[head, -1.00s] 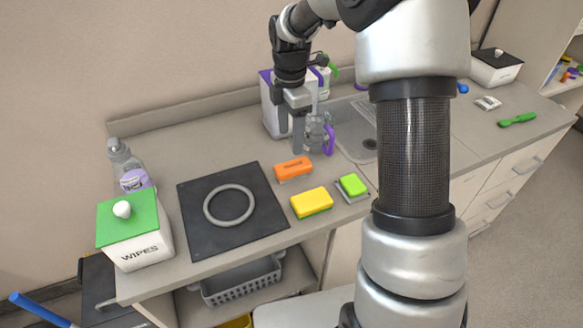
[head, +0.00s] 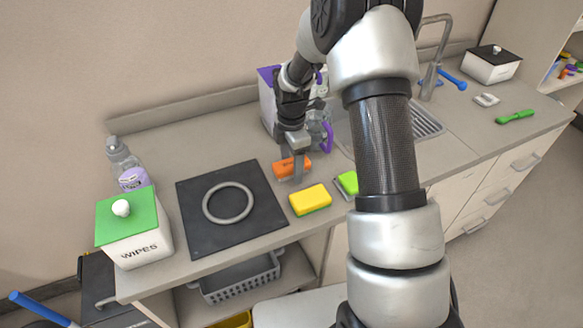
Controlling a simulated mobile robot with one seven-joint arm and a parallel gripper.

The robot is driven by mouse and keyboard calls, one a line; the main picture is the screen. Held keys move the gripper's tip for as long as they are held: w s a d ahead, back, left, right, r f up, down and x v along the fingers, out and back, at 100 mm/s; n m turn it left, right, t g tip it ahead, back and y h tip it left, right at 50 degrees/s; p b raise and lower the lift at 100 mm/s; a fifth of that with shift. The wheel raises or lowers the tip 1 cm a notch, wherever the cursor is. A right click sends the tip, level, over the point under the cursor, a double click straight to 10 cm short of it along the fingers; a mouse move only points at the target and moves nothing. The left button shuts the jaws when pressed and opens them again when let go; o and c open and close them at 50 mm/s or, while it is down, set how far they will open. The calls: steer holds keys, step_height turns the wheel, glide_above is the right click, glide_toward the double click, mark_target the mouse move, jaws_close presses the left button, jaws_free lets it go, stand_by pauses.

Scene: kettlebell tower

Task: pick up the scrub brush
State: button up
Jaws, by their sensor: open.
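An orange block with a pale underside (head: 284,170) lies on the counter behind the yellow sponge; it looks like the scrub brush, though its bristles are too small to make out. My gripper (head: 293,166) points down at it and is open. One finger crosses in front of the orange block and hides part of it; the other finger is mostly hidden. I cannot tell whether the fingers touch the block.
A yellow sponge (head: 311,199) and a green sponge (head: 347,183) lie close in front. A black mat with a grey ring (head: 249,203) is left. A purple-handled clear jug (head: 319,128) stands just behind. A green-handled tool (head: 515,117) lies far right.

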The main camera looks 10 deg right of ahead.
mark_target(292, 163)
steer(key=c, duration=1.2)
steer(key=shift+o, duration=0.2)
steer(key=shift+r, duration=0.1)
step_height(292, 163, up, 10)
steer(key=shift+f, duration=0.1)
steer(key=o, duration=0.5)
steer(key=c, duration=0.7)
steer(key=shift+c, duration=0.2)
steer(key=shift+d, duration=0.15)
